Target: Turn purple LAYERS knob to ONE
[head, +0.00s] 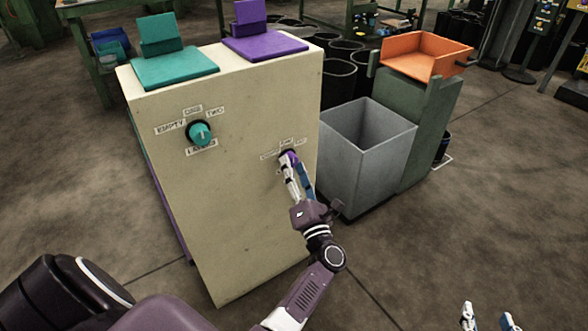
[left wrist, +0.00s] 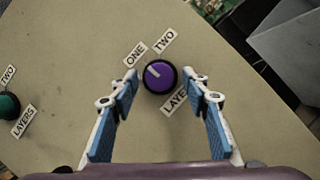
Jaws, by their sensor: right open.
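The purple LAYERS knob (left wrist: 159,76) has a black base and sits on the beige cabinet face (head: 235,215). Its pale mark points up-left in the left wrist view, roughly toward the ONE label (left wrist: 135,53). The TWO label (left wrist: 164,41) is above it and the LAYERS label (left wrist: 175,100) is partly hidden by a finger. My left gripper (head: 293,168) is open at the knob, one finger on each side, with gaps showing between pads and knob. In the head view the fingers partly cover the knob (head: 288,157). My right gripper (head: 490,318) is open and empty at the lower right.
A teal knob (head: 200,133) with its own labels is to the left on the same face. Teal (head: 175,70) and purple (head: 262,46) trays are on top. A grey bin (head: 365,160) stands close to the right. An orange tray (head: 425,55) is behind it.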

